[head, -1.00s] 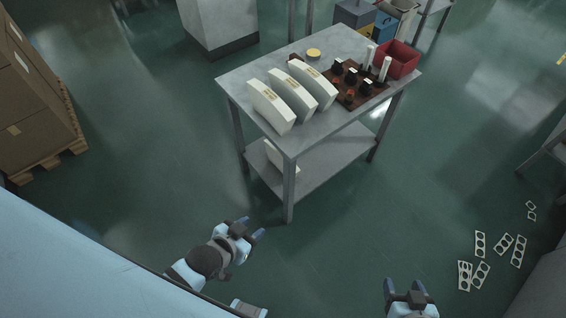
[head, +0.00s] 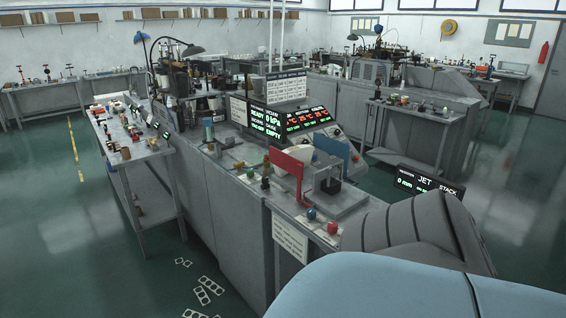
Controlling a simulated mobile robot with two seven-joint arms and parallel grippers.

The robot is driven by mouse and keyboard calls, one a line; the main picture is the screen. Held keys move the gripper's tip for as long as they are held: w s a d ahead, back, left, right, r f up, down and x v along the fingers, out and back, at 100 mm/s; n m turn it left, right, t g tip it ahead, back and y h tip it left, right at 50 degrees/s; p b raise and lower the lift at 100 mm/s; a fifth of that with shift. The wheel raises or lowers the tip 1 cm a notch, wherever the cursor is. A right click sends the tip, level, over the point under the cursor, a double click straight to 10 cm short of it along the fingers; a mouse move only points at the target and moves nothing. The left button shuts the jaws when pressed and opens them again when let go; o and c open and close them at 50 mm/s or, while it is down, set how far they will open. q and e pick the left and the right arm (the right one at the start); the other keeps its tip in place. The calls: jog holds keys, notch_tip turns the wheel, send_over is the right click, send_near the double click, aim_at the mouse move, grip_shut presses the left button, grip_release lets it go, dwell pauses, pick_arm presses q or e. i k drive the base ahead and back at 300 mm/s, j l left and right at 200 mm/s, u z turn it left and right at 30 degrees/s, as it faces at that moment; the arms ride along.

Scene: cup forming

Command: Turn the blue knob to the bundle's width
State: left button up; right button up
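A small round blue knob (head: 311,213) sits on the front corner of the grey machine top, beside a red knob (head: 333,227). Behind them stands a fixture with a red plate (head: 291,166) and a blue plate (head: 337,151). I cannot make out a bundle in this view. A dark display (head: 424,183) at the right reads 0 mm, JET and STACK. Neither of my grippers is in view.
A long grey machine (head: 235,215) runs through the middle. A narrow bench (head: 125,155) with small items stands left of it. A grey ribbed shape (head: 415,230) fills the lower right. White punched scraps (head: 207,288) lie on the green floor.

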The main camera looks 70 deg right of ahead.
aim_at(311, 213)
jog(key=i+l+z, duration=0.15)
jog(key=z, duration=1.5)
jog(key=i+j+z, duration=0.1)
jog(key=i+z, duration=0.15)
jog(key=z, duration=0.15)
jog(key=i+j+z, duration=0.15)
jog(key=i+z, duration=0.25)
jog(key=i+j+z, duration=0.1)
jog(key=j+z, duration=0.25)
jog(key=i+j+z, duration=0.1)
jog(key=i+j, duration=0.25)
jog(key=i+j+z, duration=0.1)
jog(key=i+j, duration=0.2)
jog(key=j, duration=0.25)
